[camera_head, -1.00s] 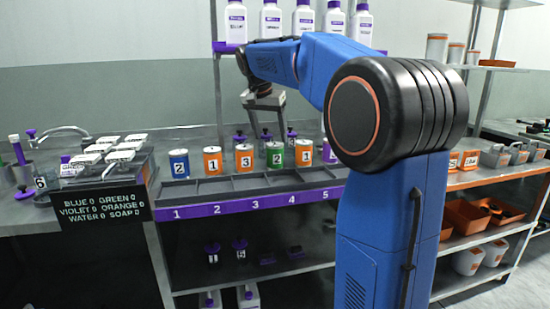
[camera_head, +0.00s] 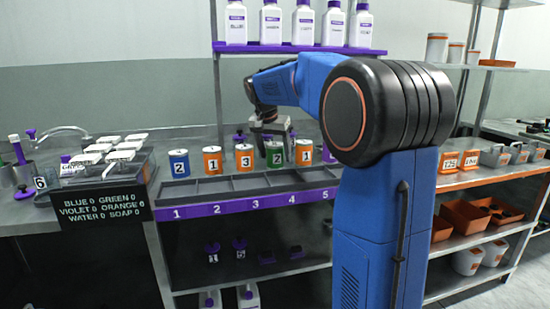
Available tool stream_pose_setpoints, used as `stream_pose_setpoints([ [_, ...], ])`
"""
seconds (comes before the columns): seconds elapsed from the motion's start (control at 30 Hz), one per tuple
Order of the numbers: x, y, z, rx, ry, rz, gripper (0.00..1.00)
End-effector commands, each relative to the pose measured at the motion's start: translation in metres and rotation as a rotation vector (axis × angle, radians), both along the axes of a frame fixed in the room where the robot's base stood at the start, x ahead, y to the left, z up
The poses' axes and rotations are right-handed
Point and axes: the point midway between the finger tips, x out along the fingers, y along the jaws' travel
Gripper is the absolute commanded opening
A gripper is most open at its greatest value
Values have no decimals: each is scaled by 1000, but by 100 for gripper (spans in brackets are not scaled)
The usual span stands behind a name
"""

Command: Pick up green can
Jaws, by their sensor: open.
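The green can (camera_head: 274,154), with a white "2" label, stands upright in the row of cans behind the numbered slots. My gripper (camera_head: 271,142) is open and points down at the green can, with its fingers at the can's upper part. The fingers hide some of the can's top, and I cannot tell whether they touch it. An orange can "3" (camera_head: 244,157) stands just left of it and an orange can "1" (camera_head: 305,152) just right.
A blue can (camera_head: 179,163) and another orange can (camera_head: 212,160) stand further left. The purple-edged slot tray (camera_head: 240,205) in front is empty. White bottles stand on the upper shelf (camera_head: 300,48). A dark sign (camera_head: 103,203) hangs at the left.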

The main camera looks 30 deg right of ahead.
Motion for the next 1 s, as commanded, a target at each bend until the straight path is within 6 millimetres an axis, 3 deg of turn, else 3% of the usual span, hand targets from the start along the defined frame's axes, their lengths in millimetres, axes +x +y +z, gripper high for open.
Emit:
stream_pose_setpoints([
  [0.07, 0, 0, 0, 0, 0, 0, 68],
  [0.1, 0, 0, 0, 0, 0, 0, 63],
  [0.3, 0, 0, 1, 0, 0, 0, 15],
  [0.33, 0, 0, 1, 0, -1, 0, 13],
  [0.67, 0, 0, 5, -1, -3, 1, 13],
  [1.0, 0, 1, 38, -1, -3, 1, 13],
])
